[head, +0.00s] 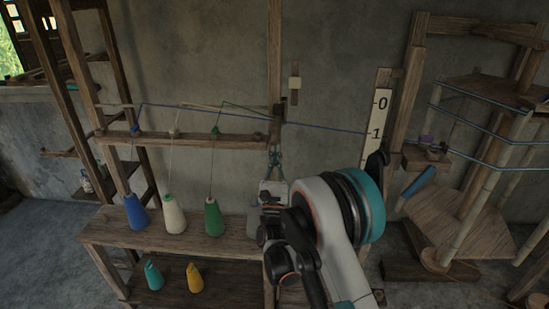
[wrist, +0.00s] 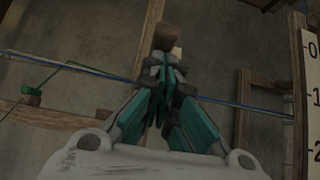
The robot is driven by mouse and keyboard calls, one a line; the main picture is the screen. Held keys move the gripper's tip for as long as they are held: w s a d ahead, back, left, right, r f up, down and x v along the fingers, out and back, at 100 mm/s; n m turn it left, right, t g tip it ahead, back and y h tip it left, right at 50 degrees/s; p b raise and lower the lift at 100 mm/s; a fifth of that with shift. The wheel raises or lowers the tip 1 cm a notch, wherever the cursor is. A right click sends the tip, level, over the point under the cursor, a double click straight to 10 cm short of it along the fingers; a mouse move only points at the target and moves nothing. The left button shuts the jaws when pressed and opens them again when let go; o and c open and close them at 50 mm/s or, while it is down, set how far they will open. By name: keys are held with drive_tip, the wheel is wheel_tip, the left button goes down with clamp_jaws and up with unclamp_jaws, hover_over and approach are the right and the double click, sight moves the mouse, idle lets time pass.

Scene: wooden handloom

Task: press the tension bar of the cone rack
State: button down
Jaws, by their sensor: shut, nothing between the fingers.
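The cone rack is a wooden frame with a shelf (head: 150,236) holding blue (head: 137,212), white (head: 174,214) and green (head: 213,217) cones. Their threads rise over a crossbar (head: 190,141) toward the upright post (head: 276,60). A thin pale bar (head: 215,107) runs above the crossbar to a dark fitting on this post; I cannot tell surely whether it is the tension bar. My gripper (head: 275,153) is shut and empty, just below this fitting. In the wrist view its teal fingers (wrist: 162,72) hide part of a wooden block (wrist: 167,38); contact cannot be told.
A blue thread (head: 330,126) runs right from the post past a numbered scale board (head: 377,125). A wooden reel frame (head: 480,180) with wound thread stands at the right. Teal (head: 153,276) and yellow (head: 194,278) cones stand on the lower shelf. A wall is behind.

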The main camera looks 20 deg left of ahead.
sight(276, 139)
drive_tip(key=shift+r+h, duration=0.15)
drive_tip(key=shift+h, duration=0.15)
drive_tip(key=r+g+p, duration=0.1)
drive_tip(key=r, duration=0.1)
drive_tip(key=r+g+p, duration=0.1)
drive_tip(key=r+p, duration=0.1)
drive_tip(key=r+g+p, duration=0.2)
drive_tip(key=shift+s+r, duration=0.1)
drive_tip(key=shift+s, duration=0.15)
drive_tip(key=shift+g+h, duration=0.5)
drive_tip(key=shift+g, duration=0.4)
drive_tip(key=r+p, duration=0.1)
drive_tip(key=r, duration=0.1)
drive_tip(key=r+p, duration=0.2)
drive_tip(key=w+r+p, duration=0.1)
drive_tip(key=r+p, duration=0.1)
drive_tip(key=r, duration=0.1)
drive_tip(key=shift+w+a, duration=0.1)
drive_tip(key=w+a+r+g+p, duration=0.1)
drive_tip(key=w+a+r+p, duration=0.1)
drive_tip(key=w+r+p, duration=0.3)
drive_tip(key=shift+w+r+h+p, duration=0.3)
drive_tip(key=shift+w+r, duration=1.45)
drive_tip(key=shift+r, duration=1.4)
drive_tip(key=shift+r, duration=0.1)
